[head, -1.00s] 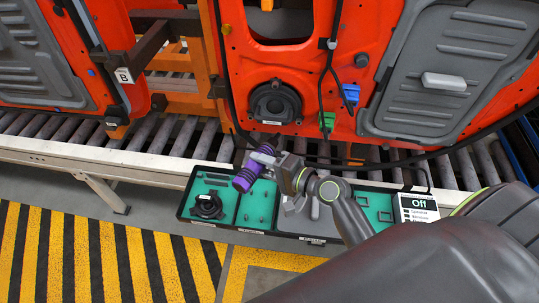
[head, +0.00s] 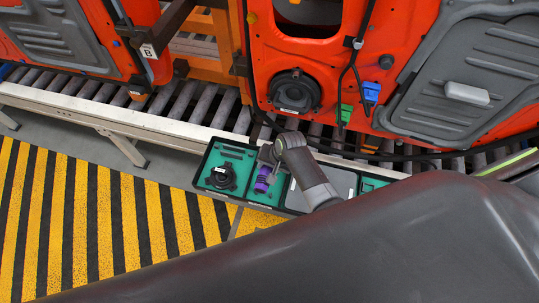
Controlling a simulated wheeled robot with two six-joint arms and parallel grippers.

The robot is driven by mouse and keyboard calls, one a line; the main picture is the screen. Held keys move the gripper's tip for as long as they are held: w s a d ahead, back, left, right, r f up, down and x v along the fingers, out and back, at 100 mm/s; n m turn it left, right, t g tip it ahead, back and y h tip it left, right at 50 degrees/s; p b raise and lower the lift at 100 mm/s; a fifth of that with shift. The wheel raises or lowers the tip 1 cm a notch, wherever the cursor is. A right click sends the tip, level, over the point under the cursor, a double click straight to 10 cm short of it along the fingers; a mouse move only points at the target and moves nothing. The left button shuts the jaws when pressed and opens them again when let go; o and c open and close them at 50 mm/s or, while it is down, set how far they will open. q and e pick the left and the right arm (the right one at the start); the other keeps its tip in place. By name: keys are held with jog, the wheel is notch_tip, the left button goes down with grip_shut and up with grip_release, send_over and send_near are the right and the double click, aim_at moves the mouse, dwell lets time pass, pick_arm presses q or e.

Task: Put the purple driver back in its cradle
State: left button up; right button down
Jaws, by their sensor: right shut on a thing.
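The purple driver (head: 263,182) is in the head view, over the narrow green compartment of the black parts tray (head: 201,172). My right gripper (head: 266,160) is shut on it, reaching in from the right. The driver hangs with its purple end pointing down and slightly left. I cannot tell whether it touches the tray floor. No cradle can be made out clearly; my arm covers part of the tray's middle and right. My left gripper is not in view.
A black speaker (head: 221,176) lies in the tray's left compartment. Behind the tray run a roller conveyor (head: 195,110) and an orange door panel (head: 330,80) with a blue clip (head: 371,92), a green clip (head: 346,113) and hanging cables. The striped floor (head: 90,215) at left is clear.

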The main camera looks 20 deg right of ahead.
jog(key=shift+f+b, duration=0.9)
jog(key=shift+b, duration=0.1)
notch_tip(320, 180, down, 4)
jog(key=b, duration=0.4)
jog(key=shift+f+b, duration=1.15)
jog(key=shift+f, duration=0.55)
jog(key=shift+a+r+p, duration=0.1)
jog(key=shift+r+p, duration=0.05)
jog(key=shift+p, duration=0.2)
jog(key=shift+s+f, duration=0.15)
jog(key=shift+f, duration=0.25)
